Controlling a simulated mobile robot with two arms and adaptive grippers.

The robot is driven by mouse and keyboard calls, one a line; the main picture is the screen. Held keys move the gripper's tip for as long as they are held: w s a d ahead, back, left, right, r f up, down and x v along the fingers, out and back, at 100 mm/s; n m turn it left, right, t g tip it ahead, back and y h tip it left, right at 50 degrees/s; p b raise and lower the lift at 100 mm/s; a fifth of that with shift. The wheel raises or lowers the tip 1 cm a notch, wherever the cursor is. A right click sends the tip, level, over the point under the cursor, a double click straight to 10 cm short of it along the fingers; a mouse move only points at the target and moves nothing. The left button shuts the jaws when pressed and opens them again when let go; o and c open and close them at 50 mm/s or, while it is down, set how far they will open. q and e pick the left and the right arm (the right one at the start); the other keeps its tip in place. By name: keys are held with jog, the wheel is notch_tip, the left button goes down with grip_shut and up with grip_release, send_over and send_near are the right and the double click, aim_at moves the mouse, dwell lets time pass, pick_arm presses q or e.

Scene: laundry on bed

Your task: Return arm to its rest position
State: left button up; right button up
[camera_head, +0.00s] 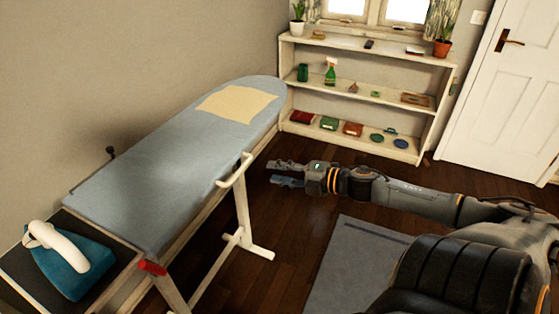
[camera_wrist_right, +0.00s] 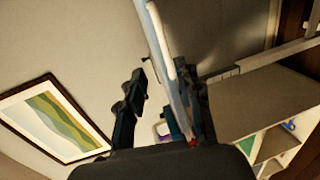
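My right arm reaches in from the right in the head view. Its gripper (camera_head: 274,173) is in the air to the right of the ironing board (camera_head: 165,150), with its fingers apart and nothing between them. In the right wrist view the two dark fingers of the right gripper (camera_wrist_right: 165,95) are also spread. Beyond them the ironing board (camera_wrist_right: 163,45) appears narrow and nearly edge-on, apart from the fingers as far as I can tell. My left gripper is in neither view.
A yellow cloth (camera_head: 236,103) lies flat on the board's far end. A teal and white iron (camera_head: 75,262) stands on its near end. A white shelf (camera_head: 350,88) with small items is at the back. A grey mat (camera_head: 350,262) lies on the floor. A framed picture (camera_wrist_right: 55,118) hangs on the wall.

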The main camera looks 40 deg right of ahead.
dwell(0.3)
jog(key=s+d+f+m+g+h, duration=0.1)
jog(key=s+d+f+m+h, duration=0.3)
jog(key=f, duration=0.5)
jog(key=s+d+f+m+h, duration=0.2)
jog(key=d+f+m, duration=0.35)
jog(key=f, duration=0.35)
jog(key=s+f+m+g+h, duration=0.1)
jog(key=s+f+m+g, duration=0.1)
jog(key=s+f, duration=0.45)
jog(key=s+f+m+g+h, duration=0.1)
jog(key=s+f+m+g, duration=0.15)
jog(key=f, duration=0.75)
jog(key=s+a+f+m+g, duration=0.4)
jog(key=s+a+f, duration=0.9)
jog(key=s+f, duration=0.25)
jog(key=s+a+f+m+g+y, duration=0.1)
jog(key=s+a+f+g, duration=0.1)
jog(key=s+a, duration=0.3)
jog(key=s+a+f+m+g+y, duration=0.1)
jog(key=s+a+f, duration=0.3)
jog(key=a, duration=0.6)
jog(key=shift+s+a+f+g, duration=0.25)
jog(key=shift+s+a+g, duration=0.25)
jog(key=shift+s, duration=0.7)
jog(key=shift+d, duration=0.15)
